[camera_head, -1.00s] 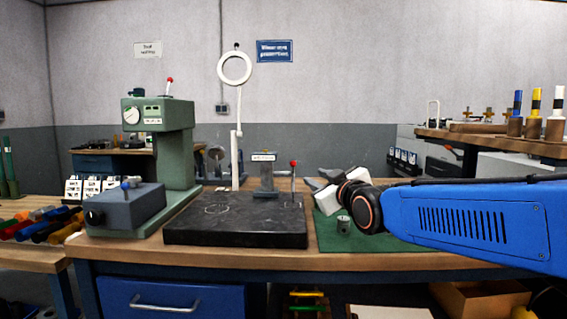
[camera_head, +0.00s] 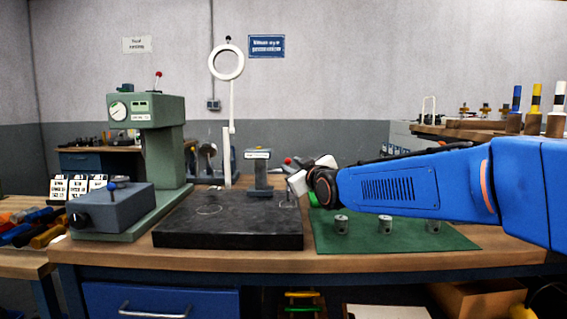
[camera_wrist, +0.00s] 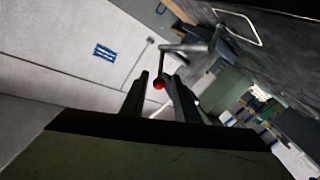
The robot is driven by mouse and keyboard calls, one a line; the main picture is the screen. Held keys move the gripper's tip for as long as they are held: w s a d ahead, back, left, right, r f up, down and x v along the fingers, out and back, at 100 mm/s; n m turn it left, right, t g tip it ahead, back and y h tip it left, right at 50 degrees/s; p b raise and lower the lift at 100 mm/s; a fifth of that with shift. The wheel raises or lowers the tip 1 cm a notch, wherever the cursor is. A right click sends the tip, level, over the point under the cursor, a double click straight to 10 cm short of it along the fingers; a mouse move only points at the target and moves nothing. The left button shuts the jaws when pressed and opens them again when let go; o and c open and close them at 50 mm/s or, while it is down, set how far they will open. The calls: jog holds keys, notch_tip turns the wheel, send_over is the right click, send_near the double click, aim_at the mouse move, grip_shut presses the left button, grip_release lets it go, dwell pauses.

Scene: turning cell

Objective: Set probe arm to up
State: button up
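A thin lever with a red ball knob (camera_head: 287,161) stands at the right of the black plate (camera_head: 228,236), beside a small grey post (camera_head: 260,174) with a white label too small to read. I take this lever to be the probe arm. My gripper (camera_head: 296,172) is at the lever, reaching in from the right, and partly hides it. In the wrist view the red knob (camera_wrist: 159,84) and its rod show between the two dark fingertips (camera_wrist: 158,78). The fingers are apart. I cannot tell whether either touches the knob.
A green machine (camera_head: 160,150) with another red-tipped lever and a grey box (camera_head: 112,207) stand on the left. A white ring on a stem (camera_head: 226,62) rises behind the plate. Several metal cylinders (camera_head: 385,224) stand on the green mat (camera_head: 400,240) under my arm.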

jog(key=x, duration=0.8)
jog(key=shift+c, duration=0.7)
grip_shut()
